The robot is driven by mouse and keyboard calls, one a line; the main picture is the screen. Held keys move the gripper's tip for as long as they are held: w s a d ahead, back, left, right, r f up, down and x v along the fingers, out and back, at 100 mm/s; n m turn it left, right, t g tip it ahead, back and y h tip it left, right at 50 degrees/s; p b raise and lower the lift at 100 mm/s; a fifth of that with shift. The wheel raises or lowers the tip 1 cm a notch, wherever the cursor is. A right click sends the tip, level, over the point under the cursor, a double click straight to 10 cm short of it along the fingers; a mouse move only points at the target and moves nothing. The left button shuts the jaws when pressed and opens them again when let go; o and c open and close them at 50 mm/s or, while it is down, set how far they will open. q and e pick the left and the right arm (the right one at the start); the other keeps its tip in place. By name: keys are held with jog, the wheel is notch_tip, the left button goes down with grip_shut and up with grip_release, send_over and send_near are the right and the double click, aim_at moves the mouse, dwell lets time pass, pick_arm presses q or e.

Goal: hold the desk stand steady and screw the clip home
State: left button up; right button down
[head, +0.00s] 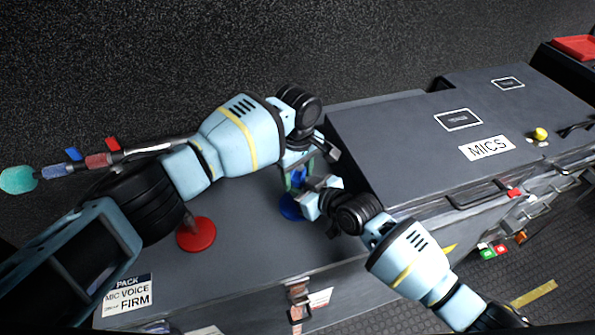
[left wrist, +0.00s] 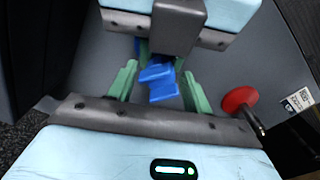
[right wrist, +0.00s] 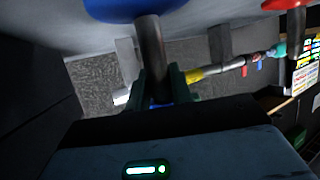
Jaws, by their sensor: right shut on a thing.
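A desk stand with a blue round base (head: 290,207) is on the grey case top, partly hidden by my grippers. My right gripper (right wrist: 158,85) is shut on its grey stem (right wrist: 150,50); the blue base (right wrist: 130,8) shows at the top of the right wrist view. A blue clip (left wrist: 160,82) is at the stem's end. My left gripper (left wrist: 159,86) is open around the clip, its green fingers on both sides with gaps showing. In the head view both grippers meet closely at the stand. How far the clip is seated cannot be told.
A red-based stand (head: 196,234) stands left on the case, under my left arm. A raised case labelled MICS (head: 400,130) is close on the right. The front case top is mostly clear.

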pick_arm(q)
jog(key=c, duration=0.7)
jog(key=o, duration=1)
jog(key=shift+o, duration=0.2)
jog(key=shift+r, duration=2.3)
jog(key=shift+c, duration=0.3)
notch_tip(320, 180, up, 4)
jog(key=shift+f, duration=0.25)
jog(key=shift+f, duration=0.1)
